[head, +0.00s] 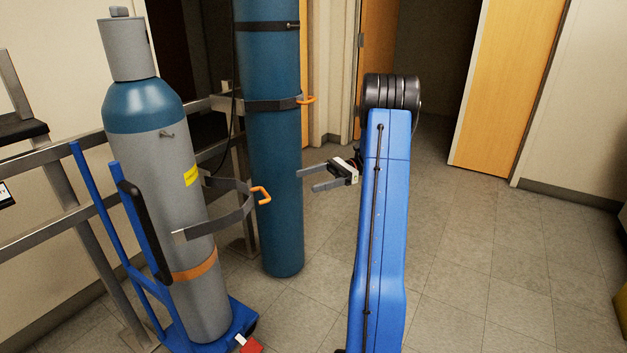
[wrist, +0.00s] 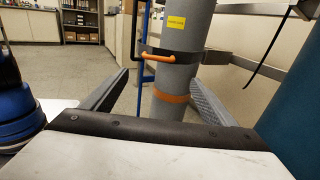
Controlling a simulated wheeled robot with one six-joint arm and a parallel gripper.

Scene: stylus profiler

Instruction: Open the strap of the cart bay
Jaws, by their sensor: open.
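A grey gas cylinder (head: 180,215) with a blue shoulder and grey cap stands on a blue cart (head: 85,190) at the left in the head view. A dark grey strap (head: 222,222) spans the front of this cylinder and carries an orange handle (head: 261,195). In the wrist view the strap (wrist: 188,56) crosses the cylinder (wrist: 180,35), with its orange handle (wrist: 158,57) ahead, roughly between my fingertips. My gripper (head: 308,180) is open and empty, pointing left at the handle and apart from it. It also shows in the wrist view (wrist: 160,78).
A tall teal cylinder (head: 273,190) stands behind, at a metal rail (head: 70,222), with its own straps and an orange handle (head: 306,100). It also shows at the wrist view's right edge (wrist: 298,115). A red item (head: 251,346) lies by the cart's base.

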